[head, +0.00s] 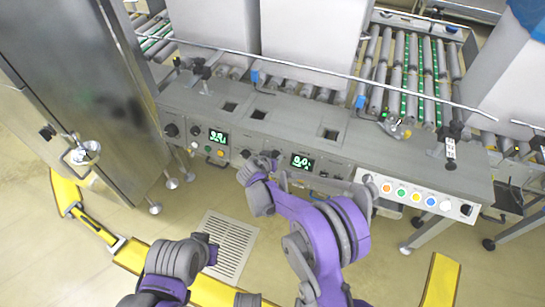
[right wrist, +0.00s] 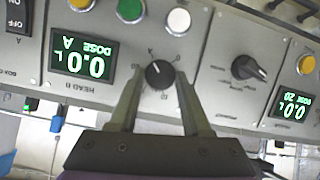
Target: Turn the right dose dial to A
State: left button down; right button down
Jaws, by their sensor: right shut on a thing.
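The right dose dial (right wrist: 158,74) is a round black knob with a light pointer mark, between the fingers of my right gripper (right wrist: 158,72) in the right wrist view. The mark points toward the top of that view, which is upside down. The right display (right wrist: 83,57) beside it, labelled HEAD B, reads DOSE A and 0.0 L. In the head view my right gripper (head: 262,162) is at the panel, just left of the right display (head: 302,162), and covers the dial. My left gripper (head: 207,250) is low, away from the panel; its fingers are unclear.
Another black dial (right wrist: 248,67) and the left display (right wrist: 291,105), reading DOSE 20, are at the right of the wrist view. Colored buttons (head: 415,195) line the panel on the right. A steel cabinet (head: 85,80) stands left. Yellow floor rails (head: 95,225) lie below.

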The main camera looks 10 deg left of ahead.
jog(key=shift+m, duration=0.5)
jog(key=shift+y, duration=0.3)
jog(key=shift+c, duration=1.8)
grip_release()
jog(key=p+v, duration=0.1)
jog(key=v, duration=0.9)
jog(key=shift+s+p, duration=0.35)
jog(key=shift+s, duration=0.05)
